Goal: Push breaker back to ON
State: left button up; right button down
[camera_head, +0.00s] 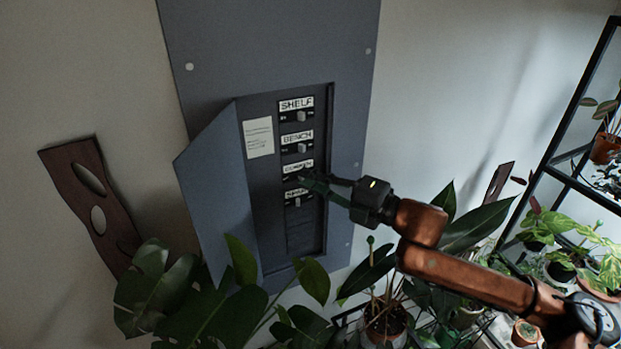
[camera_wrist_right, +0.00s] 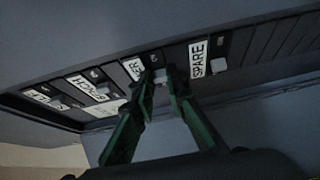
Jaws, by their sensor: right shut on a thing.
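A grey breaker panel (camera_head: 270,50) hangs on the wall with its door (camera_head: 216,185) swung open to the left. Inside is a column of breakers labelled SHELF (camera_head: 296,104), BENCH (camera_head: 297,137), a third whose label (camera_head: 299,166) is hard to read, and SPARE. My right gripper (camera_head: 305,181) reaches in from the right at the third breaker. In the right wrist view, its dark green fingers are shut on the small pale lever (camera_wrist_right: 160,77) beside a label ending in ER (camera_wrist_right: 133,68). The fingers partly hide that lever. My left gripper is not in view.
The SPARE lever (camera_wrist_right: 220,66) sits close beside the fingers. A paper note (camera_head: 258,138) is left of the breakers. Large leaves (camera_head: 205,300) rise below the panel, and a potted plant (camera_head: 385,315) stands under my right arm. A black plant shelf (camera_head: 565,130) is at right.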

jog(key=shift+f, duration=0.15)
jog(key=c, duration=1.9)
grip_release()
jog(key=shift+c, duration=0.2)
jog(key=shift+d, duration=0.15)
jog(key=v, duration=1.2)
